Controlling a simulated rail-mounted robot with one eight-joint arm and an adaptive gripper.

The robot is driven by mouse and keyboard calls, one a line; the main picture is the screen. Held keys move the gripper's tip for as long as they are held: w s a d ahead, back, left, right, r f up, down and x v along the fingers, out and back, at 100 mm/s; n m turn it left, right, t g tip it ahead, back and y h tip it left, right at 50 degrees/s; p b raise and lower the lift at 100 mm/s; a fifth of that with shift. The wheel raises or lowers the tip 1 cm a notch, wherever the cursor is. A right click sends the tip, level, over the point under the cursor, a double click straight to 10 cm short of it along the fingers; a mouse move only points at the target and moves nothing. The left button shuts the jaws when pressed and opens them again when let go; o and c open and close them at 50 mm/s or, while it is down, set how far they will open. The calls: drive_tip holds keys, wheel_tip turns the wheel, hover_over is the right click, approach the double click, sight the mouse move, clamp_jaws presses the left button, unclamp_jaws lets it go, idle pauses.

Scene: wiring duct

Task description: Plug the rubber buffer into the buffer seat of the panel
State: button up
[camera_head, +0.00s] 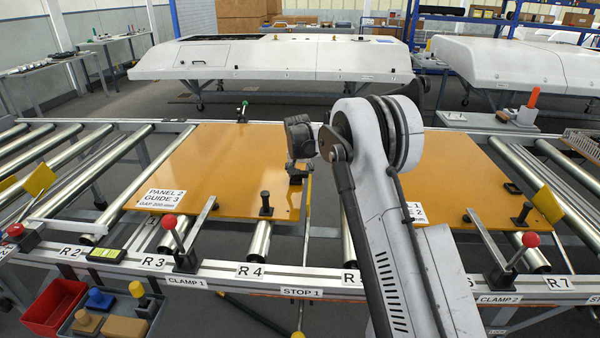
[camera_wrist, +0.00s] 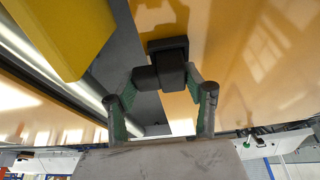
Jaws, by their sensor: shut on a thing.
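My gripper (camera_head: 298,166) hangs from the arm at the inner right edge of the left orange panel (camera_head: 215,165). In the wrist view, its two green-padded fingers (camera_wrist: 168,82) are closed around a small black block, which I take to be the rubber buffer (camera_wrist: 169,72). A wider black piece (camera_wrist: 166,44) sits directly beyond the block, against the orange panel; whether they touch is unclear. In the head view a dark piece (camera_head: 297,178) shows under the gripper at the panel edge. I cannot tell for sure which part is the buffer seat.
A right orange panel (camera_head: 455,160) lies beyond a gap, partly hidden by my arm. Black posts (camera_head: 265,204) (camera_head: 521,212) and red-knobbed clamps (camera_head: 170,222) (camera_head: 531,240) stand along the front. Bins (camera_head: 110,315) stand front left.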

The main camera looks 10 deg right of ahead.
drive_tip(key=shift+f, duration=0.1)
drive_tip(key=o, duration=1.4)
drive_tip(key=shift+c, duration=0.2)
drive_tip(key=v, duration=1.2)
